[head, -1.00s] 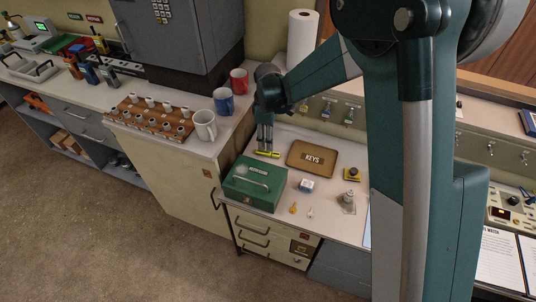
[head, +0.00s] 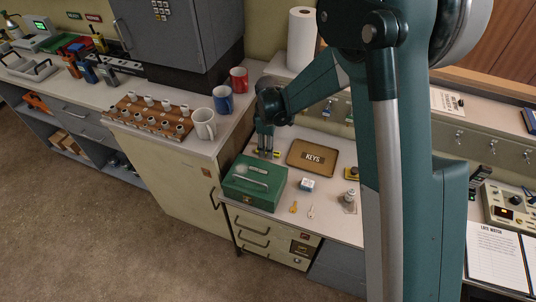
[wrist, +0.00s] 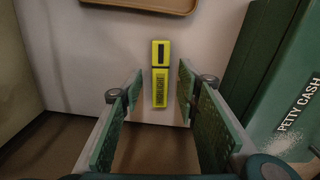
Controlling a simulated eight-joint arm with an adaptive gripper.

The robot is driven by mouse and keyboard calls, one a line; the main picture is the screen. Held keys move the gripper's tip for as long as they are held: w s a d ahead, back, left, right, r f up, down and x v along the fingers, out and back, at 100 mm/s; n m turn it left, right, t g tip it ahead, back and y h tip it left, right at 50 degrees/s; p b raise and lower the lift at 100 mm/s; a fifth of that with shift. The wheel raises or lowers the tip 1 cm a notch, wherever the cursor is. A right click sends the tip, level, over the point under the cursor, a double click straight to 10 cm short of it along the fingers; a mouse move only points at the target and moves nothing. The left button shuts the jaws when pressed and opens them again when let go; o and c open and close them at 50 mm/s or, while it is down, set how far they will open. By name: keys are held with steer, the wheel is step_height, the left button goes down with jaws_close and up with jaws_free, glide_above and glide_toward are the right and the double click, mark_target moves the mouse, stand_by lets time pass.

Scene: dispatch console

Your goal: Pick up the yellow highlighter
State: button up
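The yellow highlighter (wrist: 160,95) lies on the pale counter between the green PETTY CASH box (wrist: 292,85) and the KEYS tray. In the head view only a small yellow end of the highlighter (head: 276,154) shows beside my fingers. My gripper (head: 267,150) points down over it, just behind the cash box. In the wrist view my gripper (wrist: 160,92) is open, with one finger on each side of the highlighter and a gap on both sides. The fingers do not visibly touch it. I cannot tell the exact height of the fingertips above the counter.
The brown KEYS tray (head: 313,157) is right of my gripper. The green cash box (head: 253,183) stands close in front. A white mug (head: 204,125) and other mugs stand on the higher counter at left.

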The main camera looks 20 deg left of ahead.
steer(key=shift+f, duration=0.45)
steer(key=c, duration=0.7)
